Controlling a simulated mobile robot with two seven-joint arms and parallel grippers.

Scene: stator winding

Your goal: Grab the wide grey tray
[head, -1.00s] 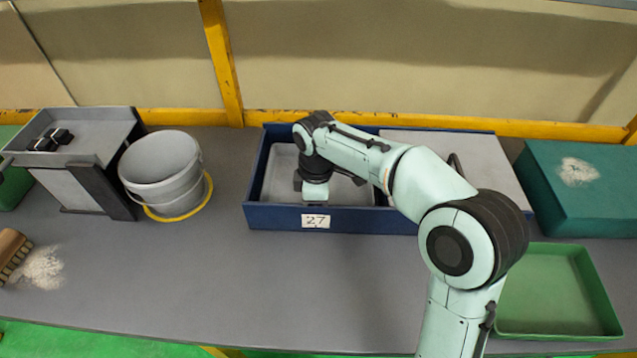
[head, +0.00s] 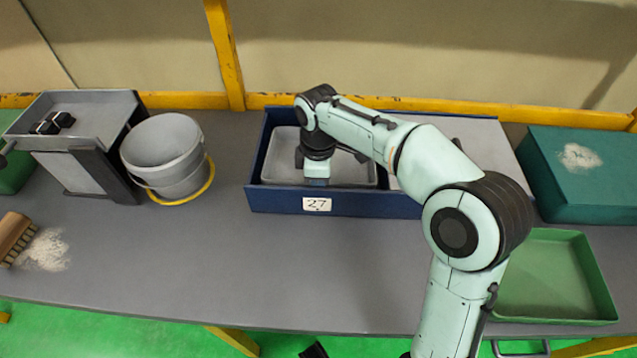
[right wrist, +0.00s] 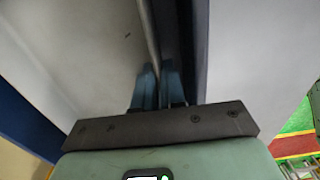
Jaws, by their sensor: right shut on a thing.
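The wide grey tray (head: 343,175) sits in the left part of a long blue box (head: 365,204) with a "27" label. Its near rim shows just above the box's front wall. My right gripper (head: 316,180) reaches down at this near rim. In the right wrist view, the fingers of my right gripper (right wrist: 158,88) are shut on the rim of the tray (right wrist: 95,50). The blue box wall (right wrist: 180,35) runs close beside them. My left gripper is not in view.
A grey panel or lid (head: 478,140) covers the box's right part. A teal box (head: 590,195) and a green tray (head: 555,285) are to the right. A grey bucket (head: 165,150), a grey stand (head: 90,110) and a brush (head: 14,236) are left. The front middle table is clear.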

